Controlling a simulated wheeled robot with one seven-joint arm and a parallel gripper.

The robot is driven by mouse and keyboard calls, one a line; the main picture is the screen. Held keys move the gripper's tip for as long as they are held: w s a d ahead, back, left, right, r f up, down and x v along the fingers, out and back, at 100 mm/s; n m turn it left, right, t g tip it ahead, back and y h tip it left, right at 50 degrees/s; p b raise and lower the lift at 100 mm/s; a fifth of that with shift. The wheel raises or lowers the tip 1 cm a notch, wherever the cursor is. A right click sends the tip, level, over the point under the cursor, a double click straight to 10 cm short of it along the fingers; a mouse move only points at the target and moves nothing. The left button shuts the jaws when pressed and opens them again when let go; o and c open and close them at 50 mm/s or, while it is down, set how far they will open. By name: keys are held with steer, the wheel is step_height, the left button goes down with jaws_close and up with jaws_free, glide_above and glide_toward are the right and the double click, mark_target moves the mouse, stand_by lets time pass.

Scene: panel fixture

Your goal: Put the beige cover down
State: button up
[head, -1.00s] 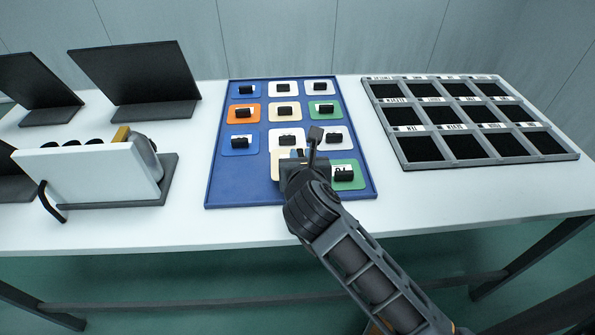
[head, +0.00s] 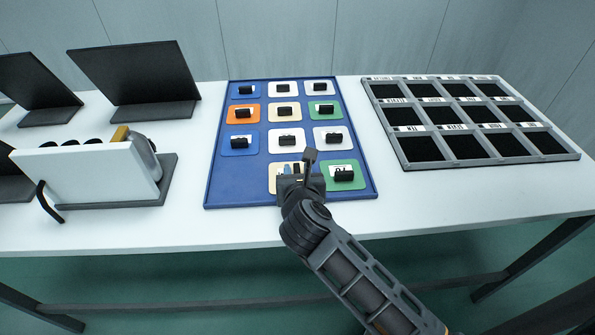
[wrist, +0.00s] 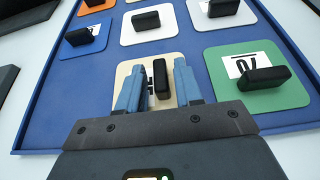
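A beige cover (head: 274,184) with a black handle lies flat in the front row of the blue tray (head: 228,180), partly hidden by my gripper. In the wrist view, the beige cover (wrist: 125,72) lies under my fingers, with its black handle (wrist: 161,78) between them. My gripper (wrist: 157,75) is open. Its two blue fingers stand on either side of the handle, with narrow gaps showing. My gripper (head: 290,168) also shows at the tray's front edge in the head view.
A green cover (head: 344,175) lies close to the right of my gripper. Several white, blue, orange and beige covers fill the rows behind. A grey rack (head: 398,152) with dark compartments stands at the right. A white panel (head: 90,175) on a stand is at the left.

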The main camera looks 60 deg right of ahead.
steer(key=shift+o, duration=0.8)
